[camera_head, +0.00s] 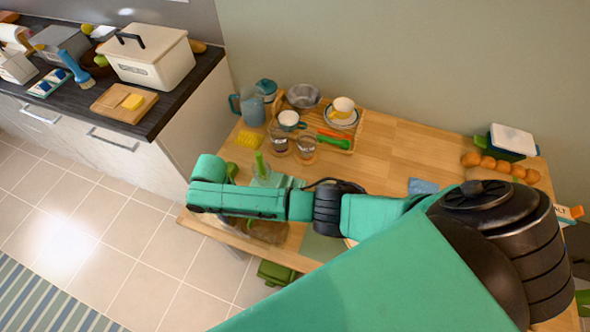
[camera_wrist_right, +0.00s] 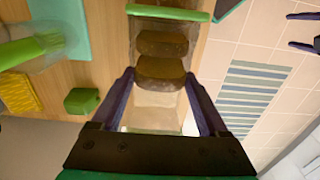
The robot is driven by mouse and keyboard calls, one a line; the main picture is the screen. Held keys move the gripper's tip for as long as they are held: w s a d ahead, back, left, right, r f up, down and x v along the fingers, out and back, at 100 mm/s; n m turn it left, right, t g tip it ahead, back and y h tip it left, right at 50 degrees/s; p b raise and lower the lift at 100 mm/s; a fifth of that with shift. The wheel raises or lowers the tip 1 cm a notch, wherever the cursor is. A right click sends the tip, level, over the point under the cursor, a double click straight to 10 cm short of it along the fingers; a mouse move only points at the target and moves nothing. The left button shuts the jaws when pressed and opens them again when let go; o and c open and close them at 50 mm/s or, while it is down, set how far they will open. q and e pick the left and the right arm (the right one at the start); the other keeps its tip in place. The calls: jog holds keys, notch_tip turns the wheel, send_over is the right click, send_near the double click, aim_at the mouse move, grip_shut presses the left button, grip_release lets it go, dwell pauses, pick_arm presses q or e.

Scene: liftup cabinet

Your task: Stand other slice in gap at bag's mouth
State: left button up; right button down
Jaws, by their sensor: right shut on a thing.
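Just beyond the slice are brown bread pieces (camera_wrist_right: 161,43), seemingly inside the bag, whose clear film is hard to make out. In the head view my arm hides the right gripper and most of this area; a brown part of the bread (camera_head: 268,232) shows below the arm near the table's front edge. Two dark fingers, seemingly my left gripper (camera_wrist_right: 303,30), stand apart over the floor in the right wrist view.
A clear cup with a green brush (camera_wrist_right: 30,48) and a green block (camera_wrist_right: 82,101) stand beside the bread. A tray with cups and bowls (camera_head: 330,125) is farther back on the table (camera_head: 400,150). A counter with a white bin (camera_head: 150,58) is at left.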

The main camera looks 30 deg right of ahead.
jog(key=shift+f+b, duration=0.7)
jog(key=shift+f, duration=0.3)
dwell(0.5)
grip_release()
notch_tip(320, 180, up, 6)
jog(key=p, duration=0.6)
jog(key=shift+r, duration=0.25)
notch_tip(320, 180, up, 4)
jog(key=shift+r, duration=0.1)
jog(key=s+d+r, duration=0.3)
jog(key=s+d, duration=0.7)
jog(key=s, duration=0.2)
jog(key=shift+d+r, duration=0.2)
jog(key=shift+d, duration=0.2)
dwell(0.5)
